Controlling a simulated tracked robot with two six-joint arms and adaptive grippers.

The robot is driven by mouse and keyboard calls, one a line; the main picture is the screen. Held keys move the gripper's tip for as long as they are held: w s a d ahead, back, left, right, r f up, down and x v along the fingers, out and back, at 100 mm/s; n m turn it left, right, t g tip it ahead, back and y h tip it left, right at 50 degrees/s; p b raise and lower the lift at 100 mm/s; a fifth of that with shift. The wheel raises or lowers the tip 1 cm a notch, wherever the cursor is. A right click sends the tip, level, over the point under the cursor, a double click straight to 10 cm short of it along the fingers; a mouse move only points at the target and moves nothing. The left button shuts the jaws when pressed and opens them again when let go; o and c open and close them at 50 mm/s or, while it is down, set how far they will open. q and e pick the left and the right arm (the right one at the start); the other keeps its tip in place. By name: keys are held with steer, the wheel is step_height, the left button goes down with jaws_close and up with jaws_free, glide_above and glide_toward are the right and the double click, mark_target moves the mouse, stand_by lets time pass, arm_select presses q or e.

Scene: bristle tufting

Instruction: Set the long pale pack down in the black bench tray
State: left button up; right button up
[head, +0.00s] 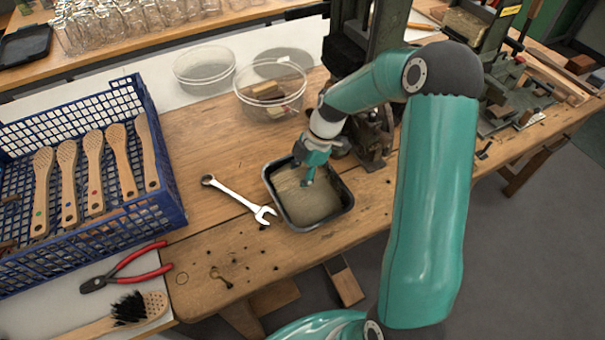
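The black bench tray (348,203) sits on the wooden bench near its front edge. A pale tan mass (312,205) fills most of its inside; I cannot tell whether this is the long pale pack or other contents. No separate long pale pack stands out elsewhere. My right gripper (308,181) points down into the tray, over the upper middle of the pale mass. Its fingertips are small and partly hidden, so I cannot tell whether they touch or hold anything. My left gripper is out of view.
A wrench (238,197) lies just left of the tray. A blue crate (160,215) with wooden brush handles stands at left, red pliers (128,268) in front of it. Clear round tubs (270,103) stand behind. A dark machine (372,120) stands close behind the tray.

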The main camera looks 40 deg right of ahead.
steer(key=o, duration=1.2)
steer(key=shift+r, duration=0.1)
steer(key=p+v, duration=0.3)
steer(key=v, duration=0.4)
steer(key=shift+s+d+r, duration=0.1)
steer(key=shift+d+r, duration=0.05)
